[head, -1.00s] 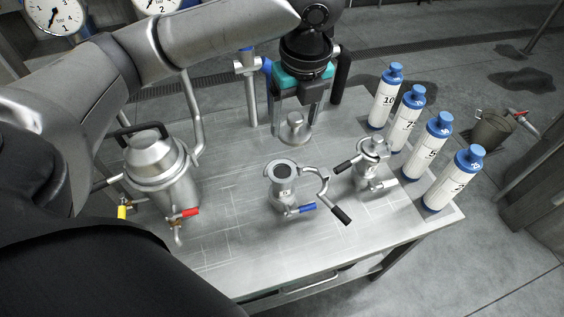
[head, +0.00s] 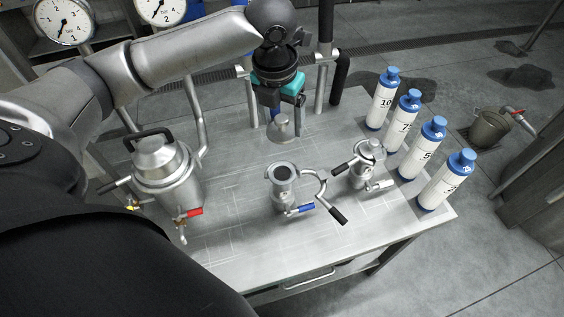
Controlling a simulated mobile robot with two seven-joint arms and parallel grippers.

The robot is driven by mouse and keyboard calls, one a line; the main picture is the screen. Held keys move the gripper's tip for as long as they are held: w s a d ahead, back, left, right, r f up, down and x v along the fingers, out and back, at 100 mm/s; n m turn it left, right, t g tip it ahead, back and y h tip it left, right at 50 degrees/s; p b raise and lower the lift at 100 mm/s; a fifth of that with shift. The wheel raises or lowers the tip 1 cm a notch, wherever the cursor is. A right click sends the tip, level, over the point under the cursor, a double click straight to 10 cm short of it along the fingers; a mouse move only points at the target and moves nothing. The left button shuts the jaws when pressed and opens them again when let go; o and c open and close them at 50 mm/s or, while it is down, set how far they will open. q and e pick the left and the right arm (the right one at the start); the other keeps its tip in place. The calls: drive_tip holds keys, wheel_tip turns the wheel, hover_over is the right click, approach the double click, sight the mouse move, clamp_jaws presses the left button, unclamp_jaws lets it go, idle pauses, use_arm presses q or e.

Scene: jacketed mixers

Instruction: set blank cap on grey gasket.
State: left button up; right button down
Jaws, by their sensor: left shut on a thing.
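My left gripper (head: 279,112) points down over the back middle of the table and is shut on the blank cap (head: 281,129). The cap is a small silver disc with a raised middle, held below the fingers; its exact clearance from the table is hard to tell. The grey gasket (head: 282,172) is a dark-centred ring on top of the open steel port (head: 284,190) with a blue-handled valve, in front of the cap. A clamp with a black handle (head: 338,215) hangs open at the port's right side. My right gripper is out of view.
A lidded steel jacketed vessel (head: 167,175) with a red-handled valve stands at left. A second, capped fitting (head: 366,160) stands right of the port. Several white bottles with blue caps (head: 408,135) line the right edge. Upright pipes stand behind the table.

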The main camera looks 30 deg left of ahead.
sight(278, 135)
use_arm(q)
wheel_tip(278, 135, down, 15)
drive_tip(key=shift+r+b, duration=0.15)
drive_tip(key=shift+b, duration=0.4)
drive_tip(key=shift+r, duration=0.1)
drive_tip(key=o, duration=1.4)
drive_tip(key=r, duration=0.4)
drive_tip(key=s+r+p, duration=0.1)
drive_tip(key=r, duration=0.7)
drive_tip(key=shift+s+d, duration=0.1)
drive_tip(key=shift+s, duration=0.3)
